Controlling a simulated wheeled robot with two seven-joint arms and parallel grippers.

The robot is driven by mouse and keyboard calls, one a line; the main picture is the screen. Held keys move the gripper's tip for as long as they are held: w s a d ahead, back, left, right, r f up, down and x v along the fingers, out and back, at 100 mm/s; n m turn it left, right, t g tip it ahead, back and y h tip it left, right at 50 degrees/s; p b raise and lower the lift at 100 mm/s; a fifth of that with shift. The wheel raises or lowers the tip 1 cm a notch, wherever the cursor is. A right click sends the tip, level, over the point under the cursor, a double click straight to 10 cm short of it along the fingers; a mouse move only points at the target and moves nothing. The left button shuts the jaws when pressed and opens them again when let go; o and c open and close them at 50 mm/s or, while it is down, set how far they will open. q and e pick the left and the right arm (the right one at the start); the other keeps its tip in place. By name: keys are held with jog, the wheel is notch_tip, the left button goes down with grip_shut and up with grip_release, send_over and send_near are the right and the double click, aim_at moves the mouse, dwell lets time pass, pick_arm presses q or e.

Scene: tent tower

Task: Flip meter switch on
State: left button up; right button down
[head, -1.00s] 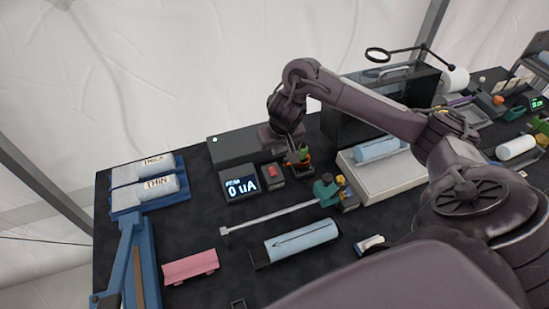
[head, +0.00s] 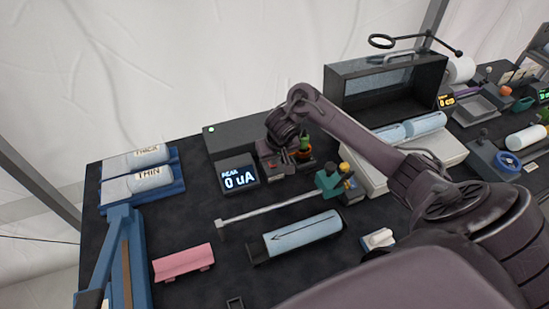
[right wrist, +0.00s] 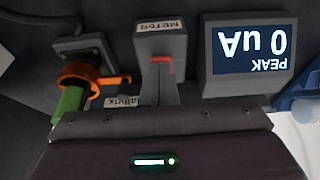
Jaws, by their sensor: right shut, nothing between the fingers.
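My left gripper is out of view.
An orange ring with a green piece (head: 305,147) stands close beside the switch. A green and yellow fixture (head: 330,182) with a long rod lies in front. A blue tube (head: 303,233) and a pink block (head: 183,262) lie nearer. A long dark box (head: 240,136) stands behind.

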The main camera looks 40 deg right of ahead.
jog(key=shift+s+f+t+b, duration=0.1)
jog(key=shift+f+t+b, duration=0.2)
jog(key=shift+f+b, duration=0.15)
jog(key=shift+r, duration=0.25)
jog(key=shift+w+d+r+p, duration=0.15)
jog(key=shift+w+r+p, duration=0.15)
jog(key=shift+w+p, duration=0.35)
jog(key=shift+w, duration=0.15)
